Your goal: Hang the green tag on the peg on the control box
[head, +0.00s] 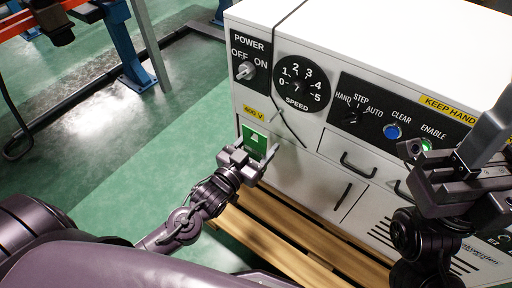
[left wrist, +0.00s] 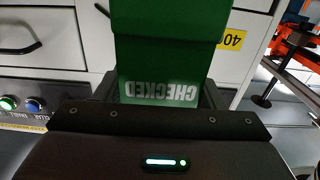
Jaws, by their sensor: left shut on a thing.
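The green tag (head: 255,138) is held upright at the front of the white control box (head: 300,165), below the yellow 400 V label. My left gripper (head: 247,158) is shut on its lower part. In the left wrist view the tag (left wrist: 168,45) shows the word CHECKED upside down, between the two fingers; its far end runs out of the picture. A small pale stub (head: 273,117) beside the 400 V label may be the peg; I cannot tell clearly. Whether the tag touches the box or the peg cannot be told. My right gripper (head: 452,150) is open and empty, in front of the box's right side.
The box carries a power switch (head: 246,70), a speed dial (head: 299,87), a blue button (head: 392,131) and drawer handles (head: 357,166). A thin dark cable (head: 287,126) hangs down its front near the tag. The box stands on a wooden pallet (head: 290,240). Green floor is free at left.

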